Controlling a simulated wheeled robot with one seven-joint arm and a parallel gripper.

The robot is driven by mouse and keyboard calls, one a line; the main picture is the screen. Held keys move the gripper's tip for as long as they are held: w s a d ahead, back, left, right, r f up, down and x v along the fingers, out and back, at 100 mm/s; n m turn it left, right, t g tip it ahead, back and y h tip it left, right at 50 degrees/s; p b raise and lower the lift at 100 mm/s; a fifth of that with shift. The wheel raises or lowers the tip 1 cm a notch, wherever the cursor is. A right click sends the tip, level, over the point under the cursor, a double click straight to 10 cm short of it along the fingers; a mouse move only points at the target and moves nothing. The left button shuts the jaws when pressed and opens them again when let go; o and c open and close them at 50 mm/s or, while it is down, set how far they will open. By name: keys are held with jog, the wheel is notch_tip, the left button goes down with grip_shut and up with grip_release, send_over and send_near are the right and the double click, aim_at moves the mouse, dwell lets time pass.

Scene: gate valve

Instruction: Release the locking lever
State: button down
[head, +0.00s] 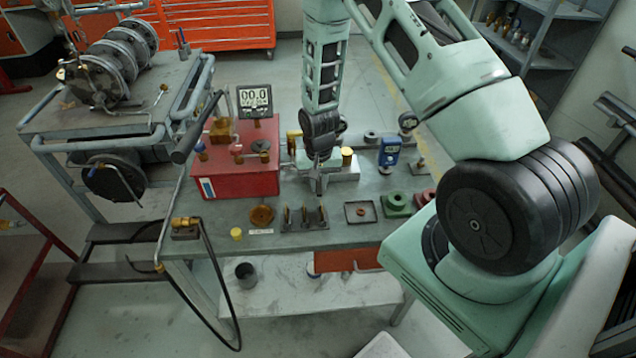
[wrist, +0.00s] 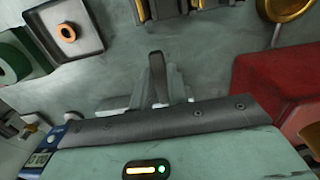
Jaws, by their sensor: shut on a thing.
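My gripper (head: 319,181) points down over the bench, in front of the pale metal fixture (head: 346,170) with brass fittings. In the wrist view the narrow fingers (wrist: 157,78) are close together, shut on a small part that they mostly hide. It appears to be the locking lever, but its shape cannot be made out. Pale metal shows beside the fingers in the wrist view. The red box (head: 236,178) stands just left of my gripper; its side also shows at the right of the wrist view (wrist: 272,82).
A long black-handled bar (head: 196,128) rises at the red box's left. A digital display (head: 254,100) stands behind it. A blue gauge (head: 389,152), green parts (head: 397,203) and a shallow tray (head: 351,219) lie right. Dark holders (head: 292,226) and a brass dish (head: 262,214) sit in front.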

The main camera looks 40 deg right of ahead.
aim_at(319, 187)
jog(key=c, duration=1.4)
grip_release()
jog(key=shift+o, duration=0.2)
jog(key=shift+r, duration=0.1)
notch_tip(319, 187, up, 17)
jog(key=b, duration=0.2)
jog(key=shift+r+b, duration=0.15)
jog(key=shift+b, duration=0.15)
jog(key=s+a+r+n, duration=0.2)
jog(key=a, duration=0.4)
jog(key=s+a+r+n, duration=0.2)
jog(key=a, duration=0.3)
jog(key=s+a+r+n, duration=0.2)
jog(key=s+a+n, duration=0.3)
jog(key=s, duration=0.5)
jog(key=s+a+r+n, duration=0.3)
jog(key=s+a+n, duration=0.2)
jog(key=s+a, duration=0.4)
jog(key=shift+s+a+r+y, duration=0.25)
jog(key=shift+s+y, duration=0.05)
jog(key=shift+s, duration=0.1)
